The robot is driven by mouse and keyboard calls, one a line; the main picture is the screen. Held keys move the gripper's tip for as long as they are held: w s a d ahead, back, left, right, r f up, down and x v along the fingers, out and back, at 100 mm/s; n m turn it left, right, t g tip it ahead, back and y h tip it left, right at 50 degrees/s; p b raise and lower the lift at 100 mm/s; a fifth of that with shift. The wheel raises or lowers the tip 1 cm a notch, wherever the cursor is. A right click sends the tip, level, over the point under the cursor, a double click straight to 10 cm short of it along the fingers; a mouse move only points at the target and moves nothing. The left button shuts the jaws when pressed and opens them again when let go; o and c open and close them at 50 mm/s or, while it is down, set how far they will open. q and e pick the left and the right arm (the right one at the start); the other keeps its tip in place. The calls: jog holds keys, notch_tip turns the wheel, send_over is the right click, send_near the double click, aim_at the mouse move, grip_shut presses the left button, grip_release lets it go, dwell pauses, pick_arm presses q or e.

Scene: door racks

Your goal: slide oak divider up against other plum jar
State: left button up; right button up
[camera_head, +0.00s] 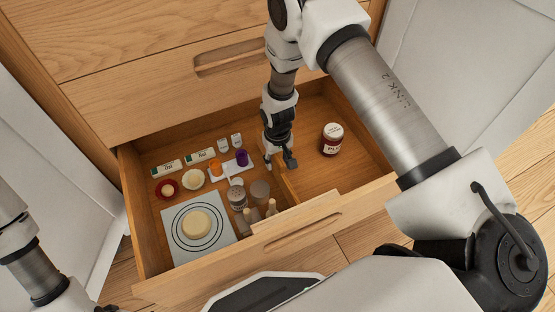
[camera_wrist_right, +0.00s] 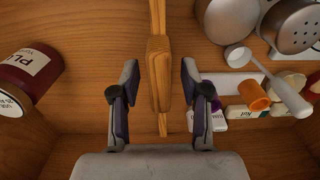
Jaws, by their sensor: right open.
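The oak divider (camera_head: 289,187) stands across the open drawer, between the filled left part and the right part. In the right wrist view it runs up the middle as a wooden bar (camera_wrist_right: 159,72). My right gripper (camera_head: 280,162) is down in the drawer at the divider. Its fingers (camera_wrist_right: 158,82) are open, one on each side of the bar, with a gap on both sides. The plum jar (camera_head: 332,140), dark red with a white label and pale lid, stands in the right part, apart from the divider. It also shows in the wrist view (camera_wrist_right: 28,72). My left gripper is not seen.
The left part of the drawer holds a white mat (camera_head: 172,222) with a round pale item, a metal shaker (camera_head: 237,197), a purple cup (camera_head: 242,157), an orange cup (camera_head: 215,167) and small boxes. Bare floor lies between divider and jar. The drawer front (camera_head: 240,262) bounds the near side.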

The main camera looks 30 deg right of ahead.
grip_shut()
jog(key=shift+d+r, duration=0.1)
jog(key=d+p, duration=0.4)
jog(key=d, duration=0.8)
jog(key=shift+s+d+p, duration=0.35)
jog(key=shift+s, duration=0.05)
grip_release()
